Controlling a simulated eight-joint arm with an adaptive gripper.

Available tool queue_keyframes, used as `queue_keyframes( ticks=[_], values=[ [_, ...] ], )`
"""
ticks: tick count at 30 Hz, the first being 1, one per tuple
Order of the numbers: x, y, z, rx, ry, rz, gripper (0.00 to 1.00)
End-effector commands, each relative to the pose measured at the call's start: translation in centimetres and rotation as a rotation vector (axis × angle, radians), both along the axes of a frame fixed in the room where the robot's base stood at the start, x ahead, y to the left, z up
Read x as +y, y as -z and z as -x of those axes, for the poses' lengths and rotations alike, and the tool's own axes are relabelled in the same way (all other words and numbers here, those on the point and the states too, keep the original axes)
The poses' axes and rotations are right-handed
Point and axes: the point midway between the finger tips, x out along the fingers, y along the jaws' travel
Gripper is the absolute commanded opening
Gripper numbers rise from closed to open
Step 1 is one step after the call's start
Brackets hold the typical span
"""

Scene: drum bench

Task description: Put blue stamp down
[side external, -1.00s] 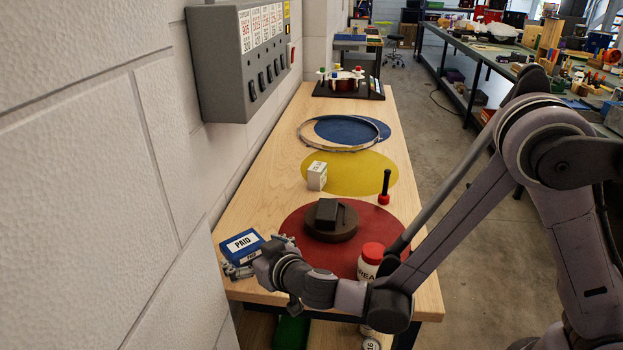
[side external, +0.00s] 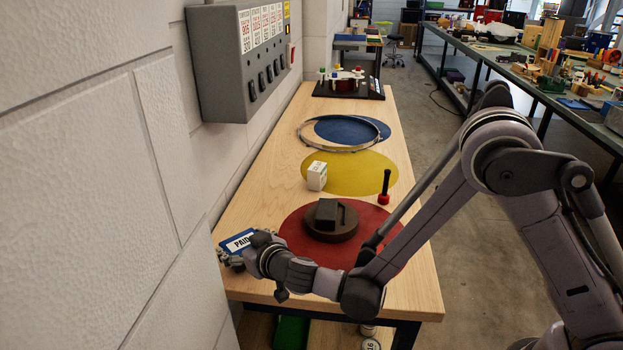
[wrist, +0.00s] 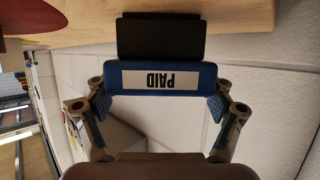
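The blue stamp (side external: 238,240) has a white PAID label. It is at the near left corner of the table in the side view, partly hidden by my gripper (side external: 245,248). In the wrist view the blue stamp (wrist: 152,66) shows its label upside down, with its black part (wrist: 160,38) overlapping the table's edge. The fingers of my gripper (wrist: 159,108) are at its two sides and appear shut on it. Whether its underside touches the table cannot be seen.
A red disc (side external: 290,232) on the wooden table (side external: 262,190) carries a dark block on a round base (side external: 330,222). Beyond are a white cube (side external: 317,176), a red-and-black stamp (side external: 385,188), a yellow disc (side external: 350,172) and a metal hoop (side external: 310,140). The wall is close at left.

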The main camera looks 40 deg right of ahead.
Motion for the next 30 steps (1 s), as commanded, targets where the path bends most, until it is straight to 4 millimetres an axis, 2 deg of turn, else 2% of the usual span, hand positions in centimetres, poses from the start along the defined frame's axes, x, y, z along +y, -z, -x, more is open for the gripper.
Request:
queue_keyframes(
  ticks=[1, 2, 14, 17, 22, 30],
  values=[
    [0.0, 0.0, 0.0, 0.001, 0.0, -0.001, 0.43],
    [0.0, 0.0, 0.0, 0.001, 0.0, -0.001, 0.37],
    [0.0, -0.7, 0.0, 0.001, 0.0, -0.001, 0.37],
    [0.0, -1.6, 0.0, 0.0, 0.0, -0.001, 0.37],
    [0.0, -4.2, 0.1, 0.0, 0.0, -0.001, 0.37],
    [-6.2, -7.6, 0.8, 0.001, 0.007, 0.0, 0.37]
  ],
)
